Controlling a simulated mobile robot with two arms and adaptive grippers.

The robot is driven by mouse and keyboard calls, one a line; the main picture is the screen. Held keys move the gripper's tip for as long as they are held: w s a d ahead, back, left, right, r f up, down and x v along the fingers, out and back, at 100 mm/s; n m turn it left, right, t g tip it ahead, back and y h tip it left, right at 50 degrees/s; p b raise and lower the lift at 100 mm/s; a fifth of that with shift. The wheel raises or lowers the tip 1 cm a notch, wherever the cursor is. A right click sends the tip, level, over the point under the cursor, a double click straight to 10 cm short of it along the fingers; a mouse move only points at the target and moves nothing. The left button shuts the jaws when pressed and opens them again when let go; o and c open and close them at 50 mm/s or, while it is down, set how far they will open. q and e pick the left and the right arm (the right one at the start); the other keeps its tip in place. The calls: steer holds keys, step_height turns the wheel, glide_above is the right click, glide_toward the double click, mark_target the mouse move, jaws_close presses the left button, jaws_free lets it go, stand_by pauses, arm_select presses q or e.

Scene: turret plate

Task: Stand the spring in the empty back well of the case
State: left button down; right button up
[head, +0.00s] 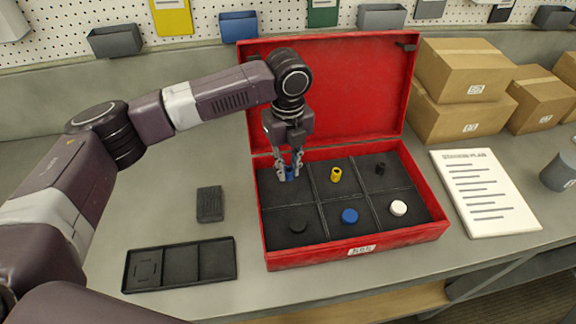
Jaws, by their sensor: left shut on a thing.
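The red case (357,245) stands open on the bench, its inside split into two rows of wells. My left gripper (289,170) points down into the back left well (268,184). It is shut on a small blue piece, which I take to be the spring (291,175). The fingers partly hide the spring, and I cannot tell whether it touches the well floor. No other part shows in that well. A yellow cylinder (336,174) stands in the back middle well and a small black part (380,168) in the back right well. My right gripper is out of view.
The front wells hold a black disc (298,224), a blue disc (349,216) and a white disc (398,208). The raised lid (350,85) stands behind the gripper. A black tray (180,264) and a dark block (210,204) lie left; cardboard boxes (465,70) and a printed sheet (485,190) right.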

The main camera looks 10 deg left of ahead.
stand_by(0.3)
arm_select(q)
steer(key=shift+f, duration=0.85)
steer(key=shift+f+p, duration=0.5)
steer(key=shift+f, duration=0.2)
stand_by(1.2)
steer(key=c, duration=1.7)
jaws_free()
steer(key=shift+c, duration=0.2)
step_height(320, 180, up, 12)
steer(key=shift+r, duration=0.1)
